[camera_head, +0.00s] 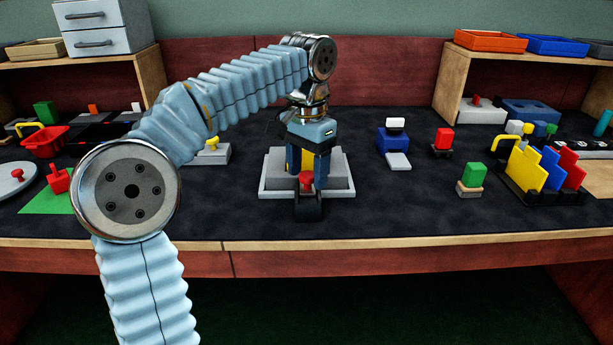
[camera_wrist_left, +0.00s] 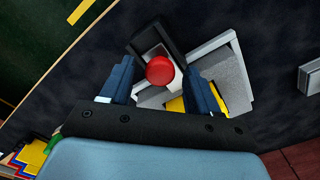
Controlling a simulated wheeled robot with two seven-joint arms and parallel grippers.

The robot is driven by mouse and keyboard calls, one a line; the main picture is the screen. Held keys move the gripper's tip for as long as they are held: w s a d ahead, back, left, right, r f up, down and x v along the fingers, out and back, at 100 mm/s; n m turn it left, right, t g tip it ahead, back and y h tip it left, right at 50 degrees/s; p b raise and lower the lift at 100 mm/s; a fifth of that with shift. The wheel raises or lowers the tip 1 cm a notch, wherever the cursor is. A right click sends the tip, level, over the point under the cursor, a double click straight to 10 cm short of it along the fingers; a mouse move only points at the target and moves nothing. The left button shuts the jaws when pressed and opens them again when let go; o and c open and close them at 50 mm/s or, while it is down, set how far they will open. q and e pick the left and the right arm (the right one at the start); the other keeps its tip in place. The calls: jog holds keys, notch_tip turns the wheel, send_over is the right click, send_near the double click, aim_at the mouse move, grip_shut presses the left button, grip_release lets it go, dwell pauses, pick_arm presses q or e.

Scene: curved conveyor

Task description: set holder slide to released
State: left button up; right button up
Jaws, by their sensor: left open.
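The holder is a grey stepped block (camera_head: 337,175) on the dark bench top, with a yellow piece (camera_head: 306,178) in its middle. At its front is a black slide frame (camera_head: 308,208) with a red knob (camera_head: 307,179). My left gripper (camera_head: 307,180) points down over the holder. In the left wrist view the red knob (camera_wrist_left: 160,70) shows between the two open fingers, with a gap on each side. I cannot tell the fingers' height relative to the knob. The yellow piece (camera_wrist_left: 176,105) is partly hidden by the gripper. My right gripper is not in view.
A blue block with a grey plate (camera_head: 396,142) and a red-topped block (camera_head: 442,140) stand to the right. A green block (camera_head: 472,175) and a rack of coloured plates (camera_head: 545,180) stand farther right. The bench's front edge (camera_head: 380,238) is clear.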

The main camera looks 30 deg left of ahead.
pick_arm(q)
grip_shut()
jog(key=shift+s+d, duration=0.6)
jog(key=shift+s, duration=0.3)
grip_release()
